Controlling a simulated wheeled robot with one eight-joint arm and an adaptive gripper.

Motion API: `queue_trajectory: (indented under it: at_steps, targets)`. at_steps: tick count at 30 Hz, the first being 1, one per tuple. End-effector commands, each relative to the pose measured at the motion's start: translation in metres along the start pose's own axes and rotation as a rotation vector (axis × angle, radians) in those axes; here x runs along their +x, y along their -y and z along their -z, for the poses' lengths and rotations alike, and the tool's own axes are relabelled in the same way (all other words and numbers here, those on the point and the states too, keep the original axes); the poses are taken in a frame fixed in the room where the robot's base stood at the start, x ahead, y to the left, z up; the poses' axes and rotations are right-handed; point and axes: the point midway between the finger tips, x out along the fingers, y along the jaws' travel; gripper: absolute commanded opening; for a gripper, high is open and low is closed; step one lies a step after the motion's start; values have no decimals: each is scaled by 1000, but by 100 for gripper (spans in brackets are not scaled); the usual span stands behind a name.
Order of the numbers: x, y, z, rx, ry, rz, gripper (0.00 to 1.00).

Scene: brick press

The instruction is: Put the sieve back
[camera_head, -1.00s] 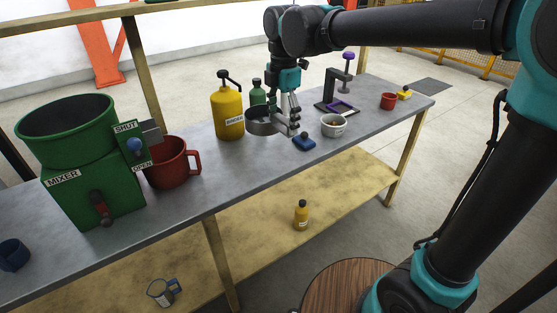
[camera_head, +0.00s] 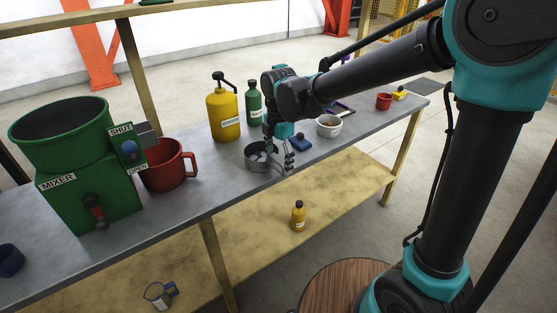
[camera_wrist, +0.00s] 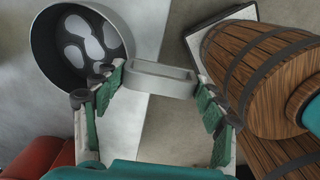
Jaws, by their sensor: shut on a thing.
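The sieve is a round grey pan (camera_head: 257,157) with a short handle, over the front part of the bench left of the white bowl. In the wrist view its pan (camera_wrist: 78,50) is at upper left, with pale rounded patches inside; I cannot tell whether these are lumps or openings. My gripper (camera_head: 279,158) points down and is shut on the sieve's handle, whose grey bar spans between the fingers in the wrist view (camera_wrist: 160,80). The sieve looks roughly level. I cannot tell whether it touches the bench.
On the grey bench (camera_head: 215,185) stand a green mixer (camera_head: 85,170), red mug (camera_head: 165,165), yellow bottle (camera_head: 223,112), green bottle (camera_head: 254,103), blue object (camera_head: 300,142), white bowl (camera_head: 329,126) and red cup (camera_head: 384,101). My arm partly hides the purple-and-black press (camera_head: 343,107).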

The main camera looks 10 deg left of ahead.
Motion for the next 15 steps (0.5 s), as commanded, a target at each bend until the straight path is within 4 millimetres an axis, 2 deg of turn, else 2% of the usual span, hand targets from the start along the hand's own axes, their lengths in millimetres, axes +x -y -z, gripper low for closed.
queue_trajectory:
  at_steps: [8, 9, 13, 15]
  targets:
    - [2, 0, 0, 0, 0, 0, 22]
    - [2, 0, 0, 0, 0, 0, 73]
    - [2, 0, 0, 0, 0, 0, 89]
    - [2, 0, 0, 0, 0, 0, 92]
